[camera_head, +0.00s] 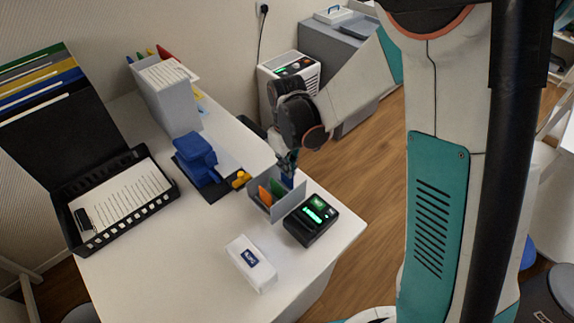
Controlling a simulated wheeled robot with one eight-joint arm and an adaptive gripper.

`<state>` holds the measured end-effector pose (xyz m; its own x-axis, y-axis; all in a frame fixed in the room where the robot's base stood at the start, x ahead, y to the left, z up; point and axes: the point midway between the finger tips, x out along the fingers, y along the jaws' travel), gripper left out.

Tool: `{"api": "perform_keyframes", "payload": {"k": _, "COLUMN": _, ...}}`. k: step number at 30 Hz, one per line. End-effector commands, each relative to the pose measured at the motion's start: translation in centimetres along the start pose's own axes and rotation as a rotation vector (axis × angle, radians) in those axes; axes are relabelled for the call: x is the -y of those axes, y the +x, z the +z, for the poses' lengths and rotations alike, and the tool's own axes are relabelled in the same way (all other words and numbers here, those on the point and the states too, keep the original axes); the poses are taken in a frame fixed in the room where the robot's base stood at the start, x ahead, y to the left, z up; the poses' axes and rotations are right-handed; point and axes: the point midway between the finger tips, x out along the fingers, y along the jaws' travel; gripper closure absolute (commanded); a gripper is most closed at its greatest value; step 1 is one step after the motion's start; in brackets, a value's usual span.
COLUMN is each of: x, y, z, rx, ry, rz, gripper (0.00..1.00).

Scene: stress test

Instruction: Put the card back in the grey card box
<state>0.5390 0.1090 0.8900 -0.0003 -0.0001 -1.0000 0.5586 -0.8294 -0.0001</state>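The grey card box (291,202) stands near the right end of the white desk. An orange card (265,196) and a green card (278,188) stand upright in it. A blue card (287,180) shows at the back right of the box, right below my gripper (287,162). My gripper points down over the box, its fingers at the blue card's top. The fingers are small and dark here, so I cannot tell whether they are closed on the card. The blue card's lower part is hidden by the box wall.
A black device with a green screen (311,220) stands close to the box's right. A white box with a blue label (251,263) lies in front. A blue stapler-like tool (195,158), a yellow item (241,179) and a black paper tray (101,224) are left.

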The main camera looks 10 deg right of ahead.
Motion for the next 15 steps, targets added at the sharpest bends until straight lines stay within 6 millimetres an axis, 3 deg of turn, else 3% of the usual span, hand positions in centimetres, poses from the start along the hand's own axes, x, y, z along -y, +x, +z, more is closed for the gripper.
{"api": "perform_keyframes", "payload": {"k": 15, "x": 0.0, "y": 1.8, "z": 0.0, "rx": 0.000, "ry": 0.000, "rz": 0.000, "gripper": 1.00}}
